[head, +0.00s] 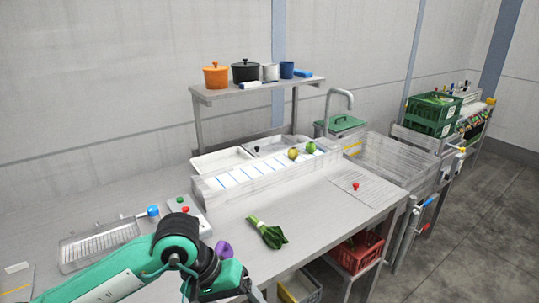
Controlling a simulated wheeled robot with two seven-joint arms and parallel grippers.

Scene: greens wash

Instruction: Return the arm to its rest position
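My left arm comes in from the lower left, green with dark joints, and bends over the front of the steel counter (310,215). My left gripper (256,293) is at the bottom edge of the head view, mostly cut off, and its fingers cannot be made out clearly. A bunch of leafy greens (268,233) lies on the counter, beyond the gripper and apart from it. My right arm and gripper are not in view.
A purple item (223,248) lies close behind my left wrist, partly hidden. A wire rack (98,246) and control box with coloured buttons (187,214) stand left. A divided white bin (215,190) is behind the greens. A red crate (356,254) sits below.

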